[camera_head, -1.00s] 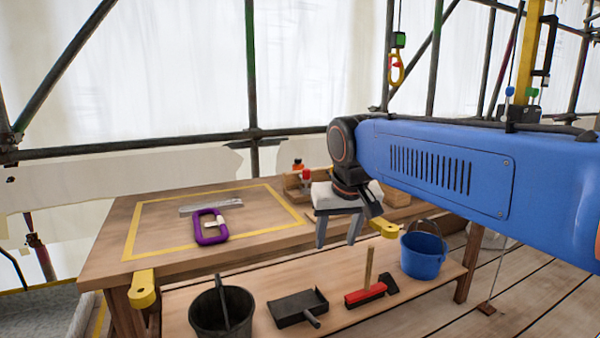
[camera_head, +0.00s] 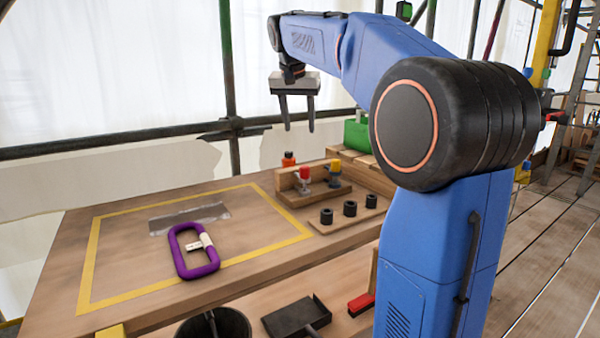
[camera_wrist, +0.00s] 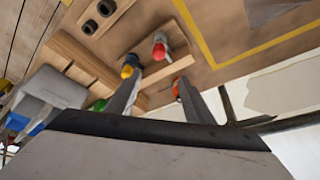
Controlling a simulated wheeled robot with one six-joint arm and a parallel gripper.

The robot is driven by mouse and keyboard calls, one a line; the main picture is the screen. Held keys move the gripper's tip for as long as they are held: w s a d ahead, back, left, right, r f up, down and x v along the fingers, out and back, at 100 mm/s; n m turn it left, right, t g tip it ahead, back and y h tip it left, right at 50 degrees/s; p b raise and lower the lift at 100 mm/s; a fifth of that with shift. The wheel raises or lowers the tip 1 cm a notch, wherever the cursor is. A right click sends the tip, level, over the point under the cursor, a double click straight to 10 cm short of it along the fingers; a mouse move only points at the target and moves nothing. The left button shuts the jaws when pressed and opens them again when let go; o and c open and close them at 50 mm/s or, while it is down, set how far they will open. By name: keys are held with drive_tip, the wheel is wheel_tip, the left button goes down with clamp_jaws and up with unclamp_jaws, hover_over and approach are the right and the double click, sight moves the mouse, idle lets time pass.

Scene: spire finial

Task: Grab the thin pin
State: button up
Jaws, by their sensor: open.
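Two handled tools stand in a wooden rack on the bench. One has a red top (camera_head: 304,174), also seen in the wrist view (camera_wrist: 160,46). The other has a yellow top (camera_head: 335,168), which shows in the wrist view (camera_wrist: 127,70) close to one fingertip. Neither can be clearly made out as the thin pin; their lower parts are small or hidden. My gripper (camera_head: 298,128) is open and empty, fingers pointing down, raised above and behind the rack. In the wrist view my gripper (camera_wrist: 159,77) has its fingers spread.
An orange-capped bottle (camera_head: 289,161) stands behind the rack. Several black sockets sit on a board (camera_head: 324,228) in front of it. A green box (camera_head: 357,135) is at the back right.

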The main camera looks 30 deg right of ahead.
approach(305, 166)
drive_tip(key=x, duration=0.5)
drive_tip(key=shift+w+r, duration=0.1)
drive_tip(key=shift+w, duration=0.2)
drive_tip(key=shift+s+x, duration=0.15)
drive_tip(key=shift+x, duration=1.15)
drive_tip(key=shift+s+x, duration=0.2)
drive_tip(key=shift+x, duration=1.15)
drive_tip(key=shift+a, duration=0.1)
drive_tip(key=c, duration=1.2)
